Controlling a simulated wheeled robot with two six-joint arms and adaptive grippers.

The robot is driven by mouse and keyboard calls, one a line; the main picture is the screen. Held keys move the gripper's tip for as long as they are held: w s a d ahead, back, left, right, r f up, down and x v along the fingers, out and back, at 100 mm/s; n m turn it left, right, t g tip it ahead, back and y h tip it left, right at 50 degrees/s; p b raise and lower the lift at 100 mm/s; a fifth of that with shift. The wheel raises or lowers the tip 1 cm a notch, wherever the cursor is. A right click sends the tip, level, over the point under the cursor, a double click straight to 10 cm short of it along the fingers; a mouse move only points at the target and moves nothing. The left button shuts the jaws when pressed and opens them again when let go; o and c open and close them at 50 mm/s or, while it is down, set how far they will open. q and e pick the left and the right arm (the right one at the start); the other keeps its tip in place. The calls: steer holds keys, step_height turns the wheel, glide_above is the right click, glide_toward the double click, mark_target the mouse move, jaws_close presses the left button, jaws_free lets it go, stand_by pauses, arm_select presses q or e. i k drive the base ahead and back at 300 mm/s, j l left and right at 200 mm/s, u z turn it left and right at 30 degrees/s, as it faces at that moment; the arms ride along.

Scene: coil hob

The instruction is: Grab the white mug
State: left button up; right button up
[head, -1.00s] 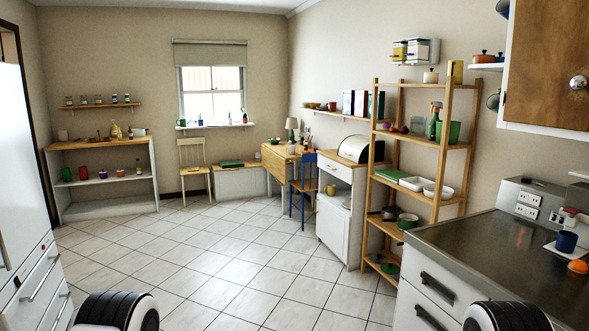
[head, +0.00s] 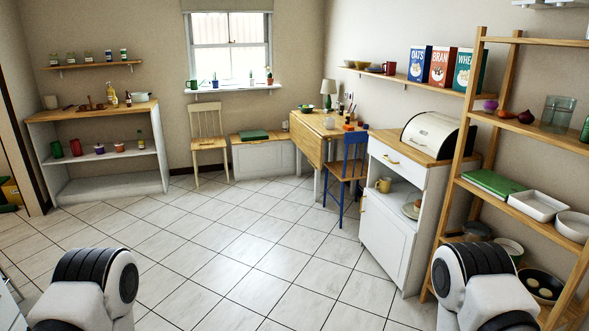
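I cannot make out a white mug for certain. A small pale cup-like thing (head: 329,122) stands on the wooden drop-leaf table (head: 312,146) by the far wall; it is too small to tell if it is a mug. A pale cylinder (head: 51,102) stands on the left sideboard (head: 84,117), also unclear. A yellowish mug (head: 384,184) sits in the open niche of the white cabinet (head: 386,231). Parts of both my arms show at the bottom edge, but neither gripper is in view.
A blue chair (head: 352,168) stands at the table and a cream chair (head: 208,142) by the window. A wooden shelf rack (head: 455,180) is close on the right. The tiled floor (head: 235,240) ahead is clear.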

mark_target(330, 121)
steer(key=i, duration=3.55)
